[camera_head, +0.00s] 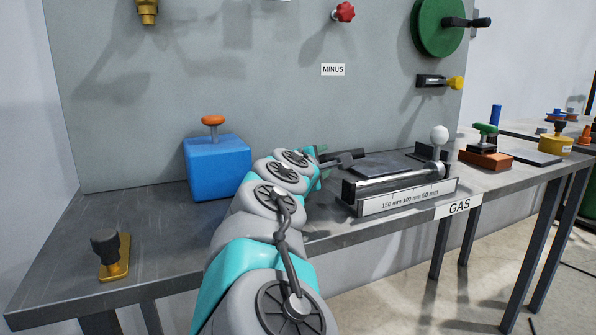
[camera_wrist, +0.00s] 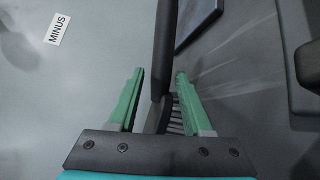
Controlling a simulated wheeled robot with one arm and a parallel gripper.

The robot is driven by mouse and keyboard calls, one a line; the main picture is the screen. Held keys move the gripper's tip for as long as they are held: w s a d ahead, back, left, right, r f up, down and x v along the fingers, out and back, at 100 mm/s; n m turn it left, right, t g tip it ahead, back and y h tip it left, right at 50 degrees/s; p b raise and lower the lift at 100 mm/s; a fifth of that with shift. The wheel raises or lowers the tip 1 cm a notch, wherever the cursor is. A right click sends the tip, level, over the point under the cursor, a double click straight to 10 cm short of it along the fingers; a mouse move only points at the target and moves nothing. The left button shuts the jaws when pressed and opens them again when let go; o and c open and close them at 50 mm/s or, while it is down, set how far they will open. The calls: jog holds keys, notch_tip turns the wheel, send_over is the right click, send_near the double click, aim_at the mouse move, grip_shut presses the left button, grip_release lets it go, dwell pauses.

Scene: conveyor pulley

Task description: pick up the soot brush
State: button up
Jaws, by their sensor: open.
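The soot brush (camera_wrist: 163,45) has a long black handle and a dark head with bristles, partly hidden by my gripper. In the wrist view it runs between the two green fingers of my gripper (camera_wrist: 160,74). The fingers are open, one on each side of the brush, with a visible gap to the handle. In the head view my gripper (camera_head: 318,168) is over the bench behind my arm, and the dark brush handle (camera_head: 347,156) points right from it. The bristles are hidden there.
A dark flat plate (camera_head: 385,165) and a slider with a millimetre scale (camera_head: 408,198) lie right of the brush. A blue block with an orange knob (camera_head: 217,170) stands left of my arm. The grey panel (camera_head: 270,90) rises behind. The bench's front left is mostly clear.

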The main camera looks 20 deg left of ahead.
aim_at(329, 158)
jog(key=shift+w+a+f, duration=0.1)
jog(key=shift+w+f, duration=0.1)
jog(key=shift+w, duration=1.05)
jog(key=shift+w+f, duration=0.2)
jog(key=shift+w, duration=1.05)
jog(key=shift+c, duration=0.3)
grip_shut()
